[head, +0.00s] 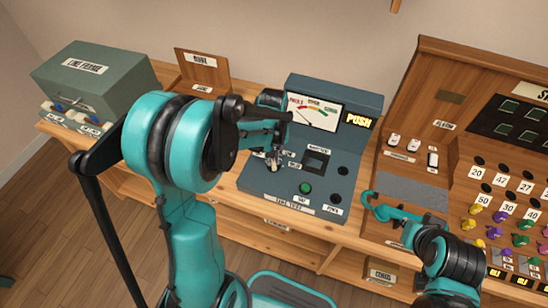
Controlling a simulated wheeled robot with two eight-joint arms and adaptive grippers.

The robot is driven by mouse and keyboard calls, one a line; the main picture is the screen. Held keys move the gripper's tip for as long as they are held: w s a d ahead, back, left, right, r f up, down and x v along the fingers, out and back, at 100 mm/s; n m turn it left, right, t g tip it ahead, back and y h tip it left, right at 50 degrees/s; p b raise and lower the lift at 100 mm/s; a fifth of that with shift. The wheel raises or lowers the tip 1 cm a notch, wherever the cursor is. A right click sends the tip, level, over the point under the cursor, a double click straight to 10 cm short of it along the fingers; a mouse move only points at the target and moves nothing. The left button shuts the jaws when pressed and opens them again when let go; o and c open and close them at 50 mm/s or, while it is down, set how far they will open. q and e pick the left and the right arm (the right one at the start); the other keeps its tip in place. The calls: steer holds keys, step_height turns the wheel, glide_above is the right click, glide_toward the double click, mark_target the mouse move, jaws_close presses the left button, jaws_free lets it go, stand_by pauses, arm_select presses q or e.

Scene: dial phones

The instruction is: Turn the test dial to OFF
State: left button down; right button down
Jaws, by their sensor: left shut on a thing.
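The line tester (256,182) is a dark blue-grey box on the wooden desk. Its back panel has a needle meter (312,112) with coloured bands and a lit sign reading PUSH (359,121). My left gripper (275,160) reaches down to the left part of the tester's sloped face. It is shut on the test dial there, which its fingers mostly hide, so the dial's setting cannot be read. A green button (305,188) shows in front of the dial. My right gripper (378,205) is beside the tester's right edge, apart from the dial; its jaw state is unclear.
A grey-green box (92,75) with levers stands at the left of the desk. A wooden stand (203,70) is behind my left arm. On the right, a wooden switchboard (440,85) carries switches, numbered sockets and several coloured plugs (474,210).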

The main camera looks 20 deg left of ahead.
arm_select(q)
steer(key=n, duration=0.4)
steer(key=shift+s+a+n, duration=0.1)
steer(key=shift+n, duration=0.2)
steer(key=shift+s+n, duration=0.1)
steer(key=shift+n, duration=1.5)
steer(key=c, duration=1.5)
jaws_free()
steer(key=shift+c, duration=0.2)
step_height(320, 180, up, 12)
